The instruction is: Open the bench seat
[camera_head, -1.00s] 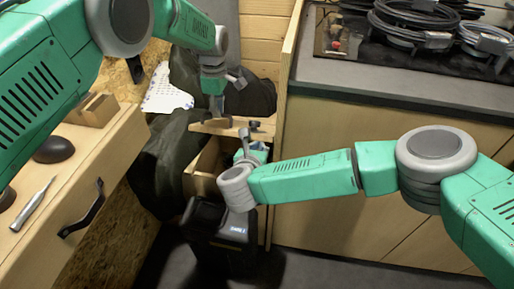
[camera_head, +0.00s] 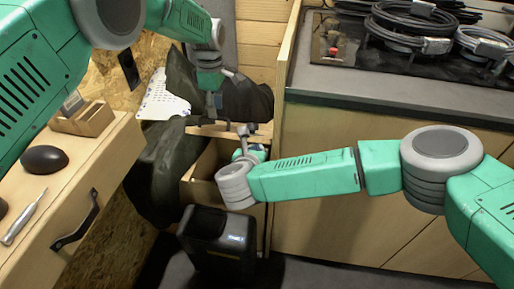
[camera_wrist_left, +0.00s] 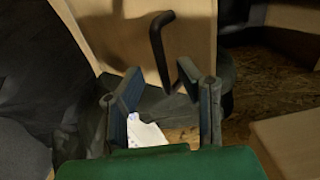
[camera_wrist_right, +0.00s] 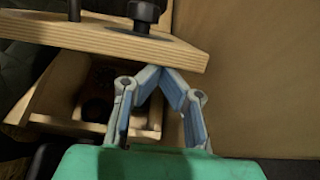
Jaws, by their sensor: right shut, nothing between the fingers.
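The bench seat is a pale wooden box (camera_head: 205,165) in the middle of the head view. Its wooden lid board (camera_head: 264,131) stands raised above the box, leaving a gap. In the right wrist view the board (camera_wrist_right: 110,38) carries a black knob (camera_wrist_right: 146,12), with the open box (camera_wrist_right: 60,90) below. My right gripper (camera_wrist_right: 168,72) is shut and empty, its fingertips at the underside of the board's edge. My left gripper (camera_wrist_left: 160,78) is open, and a bent black handle (camera_wrist_left: 158,45) rises just past its fingertips against a wooden panel (camera_wrist_left: 125,30). I cannot tell whether they touch.
A black case (camera_head: 218,240) stands on the floor in front of the box. A wooden drawer unit (camera_head: 75,185) with a black handle is at left. A counter (camera_head: 400,95) with coiled cables is at right. Dark fabric (camera_head: 160,170) lies beside the box.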

